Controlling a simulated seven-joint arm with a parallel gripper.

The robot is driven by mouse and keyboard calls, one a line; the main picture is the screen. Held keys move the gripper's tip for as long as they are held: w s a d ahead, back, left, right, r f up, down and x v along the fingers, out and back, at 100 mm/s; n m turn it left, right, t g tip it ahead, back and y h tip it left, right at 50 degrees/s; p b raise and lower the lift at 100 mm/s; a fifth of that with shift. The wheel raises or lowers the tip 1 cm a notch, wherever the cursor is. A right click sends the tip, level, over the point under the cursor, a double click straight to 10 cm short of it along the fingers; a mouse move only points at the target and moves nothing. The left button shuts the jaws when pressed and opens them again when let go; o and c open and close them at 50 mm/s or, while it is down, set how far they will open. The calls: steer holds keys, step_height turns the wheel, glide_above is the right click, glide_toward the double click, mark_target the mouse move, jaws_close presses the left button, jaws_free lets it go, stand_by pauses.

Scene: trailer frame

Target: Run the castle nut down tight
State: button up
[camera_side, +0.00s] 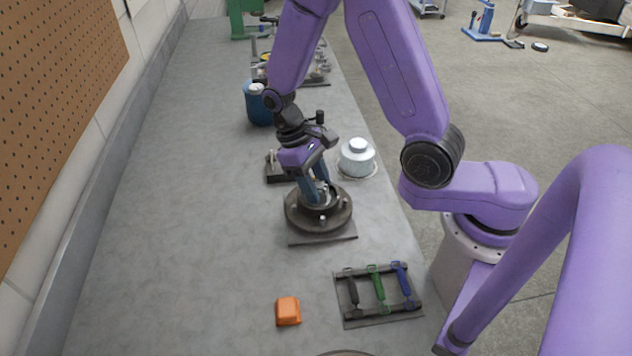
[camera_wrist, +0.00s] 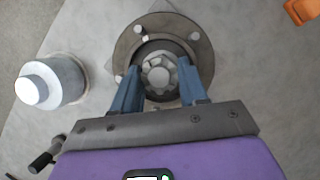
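The castle nut (camera_wrist: 159,75) is a grey notched ring at the middle of the round hub (camera_wrist: 128,48) in the wrist view. The hub also stands on the bench in the side view (camera_side: 335,224), with studs around its flange. My gripper (camera_wrist: 160,72) points down over the hub centre, its two blue fingers on either side of the nut. In the side view my gripper (camera_side: 318,198) reaches down into the hub, and its fingertips hide most of the nut. I cannot tell whether the fingers touch the nut.
A silver capped container (camera_side: 357,158) stands close behind the hub, to its right. A rack with black, green and blue handles (camera_side: 378,291) and an orange block (camera_side: 288,311) lie nearer the camera. A blue container (camera_side: 258,105) stands farther back. The bench's left side is clear.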

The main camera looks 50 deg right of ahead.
steer(key=m, duration=0.2)
steer(key=m+y, duration=0.1)
steer(key=m, duration=0.1)
steer(key=shift+d+y, duration=0.15)
steer(key=shift+y, duration=0.15)
steer(key=shift+d+m+t+y, duration=0.15)
steer(key=shift+m+y, duration=0.25)
steer(key=shift+m, duration=0.85)
steer(key=shift+a+m+t+y, duration=0.1)
steer(key=shift+m+t+y, duration=0.25)
steer(key=shift+m, duration=0.9)
steer(key=o, duration=0.8)
steer(key=shift+r, duration=0.1)
steer(key=v, duration=1.7)
steer(key=shift+w+d, duration=0.15)
steer(key=shift+d, duration=0.15)
